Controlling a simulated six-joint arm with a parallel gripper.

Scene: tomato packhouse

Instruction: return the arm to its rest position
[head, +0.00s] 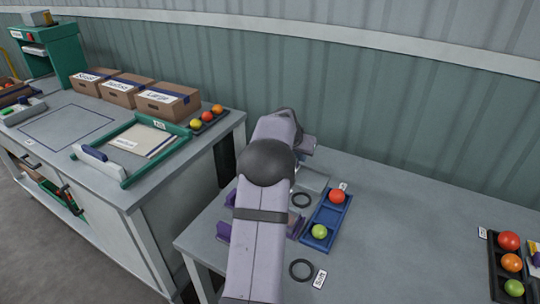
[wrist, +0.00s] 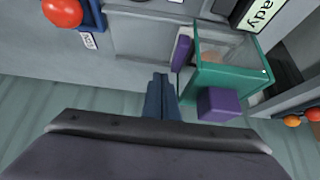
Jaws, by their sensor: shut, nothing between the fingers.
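My arm (head: 262,205) reaches up and away from the bottom of the head view across the grey table, bent at a dark rounded joint. My gripper is hidden behind the arm in that view. In the wrist view my gripper (wrist: 160,92) shows as two dark blue fingers close together, shut and empty. The fingers point toward a clear-sided green box (wrist: 204,77) with a purple block (wrist: 218,104) at its near side. They look apart from it, though the gap is hard to judge.
A blue tray (head: 333,207) holding a red tomato (head: 337,196) and a green tomato (head: 320,231) lies right of my arm. Black rings (head: 301,270) lie nearby. A dark tomato tray (head: 493,262) stands far right. The table between is clear. A workbench (head: 150,190) with boxes stands left.

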